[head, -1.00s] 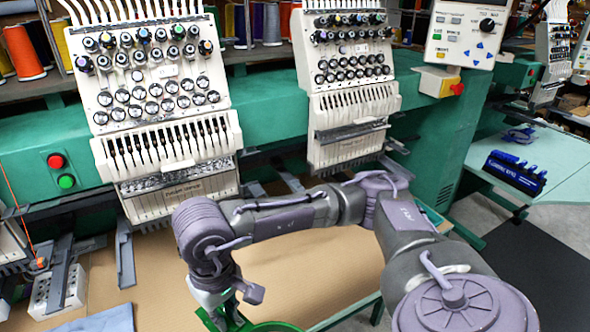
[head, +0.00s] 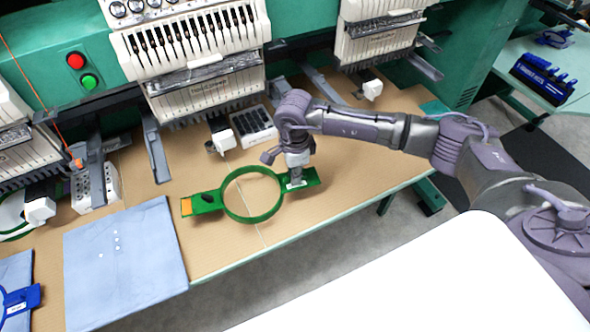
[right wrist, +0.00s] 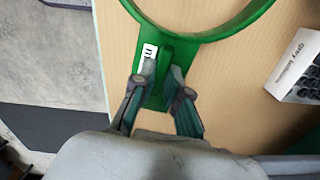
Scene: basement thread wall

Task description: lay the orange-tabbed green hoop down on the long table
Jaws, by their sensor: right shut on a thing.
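The green hoop (head: 226,204) is a ring with a flat arm on each side. Its left arm ends in an orange tab (head: 186,207). It is over the brown top of the long table (head: 222,255), close to the surface; I cannot tell whether it touches. My right gripper (head: 296,182) is shut on the hoop's right arm. In the right wrist view the two fingers (right wrist: 162,72) pinch a raised rib of the green hoop (right wrist: 205,42), beside a white label. My left gripper is not in view.
A folded blue cloth (head: 125,262) lies left of the hoop. Embroidery heads (head: 205,75) overhang the table's back. A dark-topped white box (head: 254,128) stands behind the hoop. A blue hoop (head: 18,300) shows at the far left. Bare table lies in front of the hoop.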

